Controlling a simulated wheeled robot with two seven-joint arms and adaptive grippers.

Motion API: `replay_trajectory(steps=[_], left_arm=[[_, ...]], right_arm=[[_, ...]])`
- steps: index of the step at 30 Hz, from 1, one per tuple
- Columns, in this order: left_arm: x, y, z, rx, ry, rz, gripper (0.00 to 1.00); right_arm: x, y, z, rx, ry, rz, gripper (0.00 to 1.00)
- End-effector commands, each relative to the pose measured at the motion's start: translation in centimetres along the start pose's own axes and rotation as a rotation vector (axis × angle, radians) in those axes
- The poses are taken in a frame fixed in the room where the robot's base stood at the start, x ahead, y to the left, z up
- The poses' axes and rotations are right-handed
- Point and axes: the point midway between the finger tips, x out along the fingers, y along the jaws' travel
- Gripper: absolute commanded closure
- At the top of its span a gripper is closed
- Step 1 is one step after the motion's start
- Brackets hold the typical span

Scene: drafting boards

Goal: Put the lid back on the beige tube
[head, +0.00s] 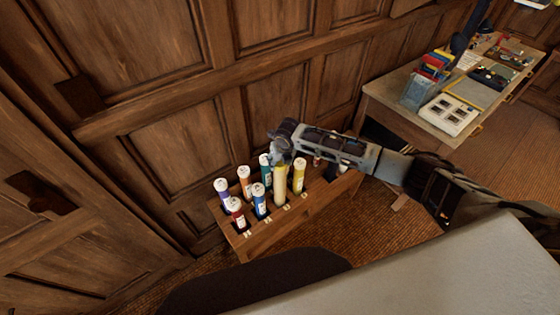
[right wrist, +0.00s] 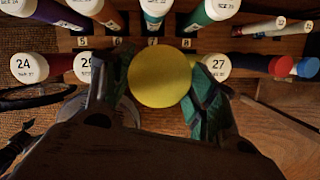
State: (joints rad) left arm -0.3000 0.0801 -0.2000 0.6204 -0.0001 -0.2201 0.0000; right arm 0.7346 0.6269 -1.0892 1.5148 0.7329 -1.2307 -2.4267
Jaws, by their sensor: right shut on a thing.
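My right gripper (head: 285,148) comes in from the right and is shut around the upper end of a pale yellow-beige tube (head: 280,184). In the right wrist view the right gripper (right wrist: 163,98) has one finger on each side of a plain yellow round face (right wrist: 159,76), with no white cap on it. The tube stands about upright in the front row of the wooden rack (head: 245,242), taller than its neighbours. I cannot tell whether its foot rests in its slot. I cannot make out a separate lid. My left gripper is not in view.
Close beside it stand a blue tube (head: 260,204) and a yellow tube (head: 298,178), both white-capped. Several other capped tubes fill the rack. A wood-panelled wall (head: 170,125) rises behind. A desk (head: 400,115) with trays and boxes stands at the upper right.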

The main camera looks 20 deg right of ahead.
Motion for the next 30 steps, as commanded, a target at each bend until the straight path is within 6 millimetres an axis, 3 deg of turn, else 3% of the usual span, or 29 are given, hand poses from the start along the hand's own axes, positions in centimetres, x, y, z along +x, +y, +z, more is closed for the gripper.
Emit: replay_trajectory(steps=[19, 20, 25, 30], left_arm=[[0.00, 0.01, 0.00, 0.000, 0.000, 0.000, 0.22], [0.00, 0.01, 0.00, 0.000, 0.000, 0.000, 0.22], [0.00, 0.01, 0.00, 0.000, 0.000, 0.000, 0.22], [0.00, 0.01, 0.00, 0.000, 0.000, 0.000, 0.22]], right_arm=[[0.04, 0.00, -0.01, 0.000, 0.000, 0.000, 0.53], [0.04, 0.00, -0.01, 0.000, 0.000, 0.000, 0.41], [0.04, 0.00, -0.01, 0.000, 0.000, 0.000, 0.19], [0.04, 0.00, -0.01, 0.000, 0.000, 0.000, 0.17]])
